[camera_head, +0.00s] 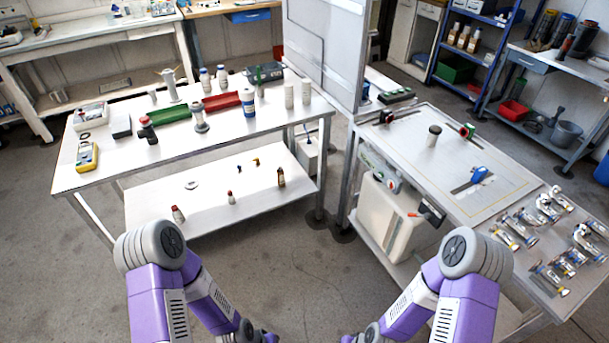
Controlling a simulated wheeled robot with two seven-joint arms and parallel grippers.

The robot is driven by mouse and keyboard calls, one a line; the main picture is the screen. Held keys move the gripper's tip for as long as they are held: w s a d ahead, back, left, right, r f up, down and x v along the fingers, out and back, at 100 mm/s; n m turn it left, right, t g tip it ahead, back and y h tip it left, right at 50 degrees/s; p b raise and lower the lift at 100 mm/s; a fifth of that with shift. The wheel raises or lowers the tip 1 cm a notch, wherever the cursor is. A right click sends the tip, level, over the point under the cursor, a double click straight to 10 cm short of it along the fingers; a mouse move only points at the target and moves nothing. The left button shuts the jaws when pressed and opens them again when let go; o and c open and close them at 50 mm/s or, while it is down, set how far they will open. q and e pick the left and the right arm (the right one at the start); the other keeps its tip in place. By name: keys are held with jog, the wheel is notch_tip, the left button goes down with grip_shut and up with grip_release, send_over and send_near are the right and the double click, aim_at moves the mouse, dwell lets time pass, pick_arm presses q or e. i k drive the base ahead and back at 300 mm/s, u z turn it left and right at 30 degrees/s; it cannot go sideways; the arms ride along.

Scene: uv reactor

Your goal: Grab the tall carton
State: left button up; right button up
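I cannot clearly make out a tall carton. Upright containers stand on the left white table (225,165): a white bottle with a blue band (248,103), a pale cylinder (289,95) and another pale cylinder (305,91) near its right end. A large off-white boxy container (385,217) stands under the right workbench, partly hidden by the bench top. Both my purple arms reach down to the bottom edge. Their grippers are outside the picture.
The left table also holds a green bin (169,115), a red bin (221,101) and a yellow meter (87,156). The right workbench (470,150) carries a blue tool (479,175) and several metal fittings. A tall grey panel (325,50) stands between them. Floor in front is clear.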

aim_at(280, 176)
jog(key=z, duration=0.4)
jog(key=i, duration=1.15)
jog(key=u, duration=0.6)
jog(key=i, duration=0.85)
jog(key=u, duration=1.25)
jog(key=i, duration=0.6)
jog(key=z, duration=0.05)
